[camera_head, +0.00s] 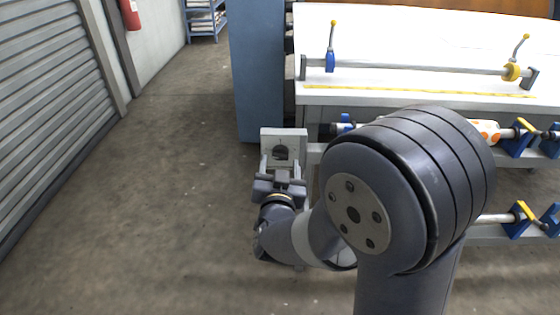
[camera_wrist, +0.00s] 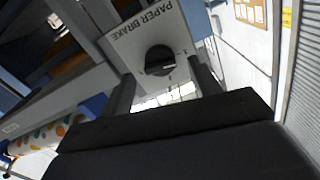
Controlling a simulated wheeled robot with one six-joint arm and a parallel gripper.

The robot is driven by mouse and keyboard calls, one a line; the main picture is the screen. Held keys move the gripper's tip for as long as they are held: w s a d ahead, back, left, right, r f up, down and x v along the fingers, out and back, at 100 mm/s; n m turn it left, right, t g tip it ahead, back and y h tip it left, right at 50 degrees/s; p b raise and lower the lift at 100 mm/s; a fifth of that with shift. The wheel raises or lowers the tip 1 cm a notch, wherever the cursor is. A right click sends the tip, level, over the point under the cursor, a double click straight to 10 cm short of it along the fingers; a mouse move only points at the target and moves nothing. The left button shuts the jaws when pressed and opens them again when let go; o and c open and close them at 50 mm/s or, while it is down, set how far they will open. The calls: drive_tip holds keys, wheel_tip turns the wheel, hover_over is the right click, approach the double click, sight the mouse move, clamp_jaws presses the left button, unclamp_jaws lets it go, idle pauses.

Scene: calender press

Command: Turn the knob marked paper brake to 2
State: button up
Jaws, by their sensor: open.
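The paper brake knob (camera_wrist: 160,60) is round and black, on a pale plate (camera_wrist: 130,48) lettered PAPER BRAKE in the wrist view. A lighter bar shows across its lower part. Small marks surround it, too small to read surely. In the head view the knob (camera_head: 281,153) shows dark on the plate (camera_head: 298,140) at the press's front left corner. My gripper (camera_head: 280,168) is open in front of the plate. In the wrist view its fingers (camera_wrist: 163,75) stand on either side of the knob, with nothing between them; I cannot tell whether either touches it.
A blue machine side (camera_head: 258,70) rises behind the plate. The white press table (camera_head: 400,50) with a steel bar and yellow-handled levers lies to the right. Rollers (camera_head: 490,218) sit below it, partly hidden by my arm. The concrete floor (camera_head: 150,190) to the left is clear.

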sight(280, 155)
drive_tip(key=shift+w, duration=1.05)
drive_tip(key=c, duration=1)
